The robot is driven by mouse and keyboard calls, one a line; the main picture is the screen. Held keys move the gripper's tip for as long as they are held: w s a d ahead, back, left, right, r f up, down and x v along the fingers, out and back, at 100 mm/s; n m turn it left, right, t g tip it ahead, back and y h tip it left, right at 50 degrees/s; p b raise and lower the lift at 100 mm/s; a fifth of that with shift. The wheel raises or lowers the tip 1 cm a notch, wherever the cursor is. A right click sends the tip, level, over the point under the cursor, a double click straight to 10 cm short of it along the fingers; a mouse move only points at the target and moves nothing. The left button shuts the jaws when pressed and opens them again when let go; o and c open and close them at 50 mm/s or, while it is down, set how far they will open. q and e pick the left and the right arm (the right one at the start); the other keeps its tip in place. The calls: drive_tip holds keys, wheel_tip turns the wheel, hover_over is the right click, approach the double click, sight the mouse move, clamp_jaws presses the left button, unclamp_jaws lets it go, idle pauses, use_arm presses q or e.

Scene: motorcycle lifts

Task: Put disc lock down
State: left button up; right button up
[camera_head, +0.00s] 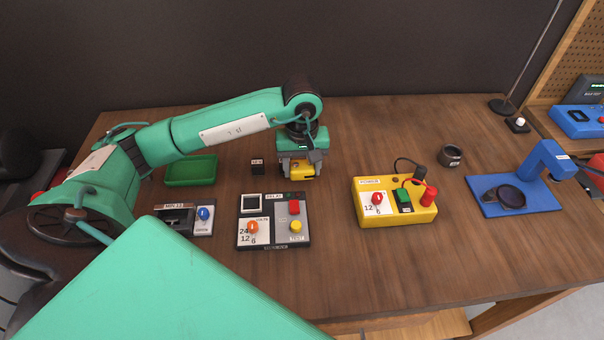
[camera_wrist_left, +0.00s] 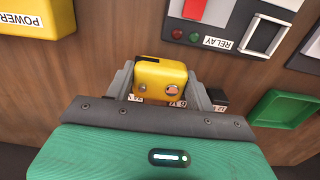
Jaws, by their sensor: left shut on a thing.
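The disc lock appears to be the small yellow block with a round metal detail that my left gripper (camera_head: 301,170) holds. My left gripper is shut on this yellow disc lock (camera_head: 303,172), pointing down over the wooden table behind the relay tester. In the left wrist view the yellow disc lock (camera_wrist_left: 160,78) sits between the two grey fingers of the left gripper (camera_wrist_left: 165,85). Whether its underside touches the table cannot be told. My right gripper is not in view.
A relay tester (camera_head: 273,222), a small grey MPN box (camera_head: 185,217) and a green tray (camera_head: 191,170) lie nearby. A small black cube (camera_head: 257,167) is left of the gripper. A yellow power box (camera_head: 395,203) and a blue stand (camera_head: 514,195) are to the right.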

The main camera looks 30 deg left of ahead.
sight(302, 178)
use_arm(q)
drive_tip(key=shift+f, duration=2.1)
drive_tip(key=o, duration=1.2)
drive_tip(key=shift+p, duration=0.3)
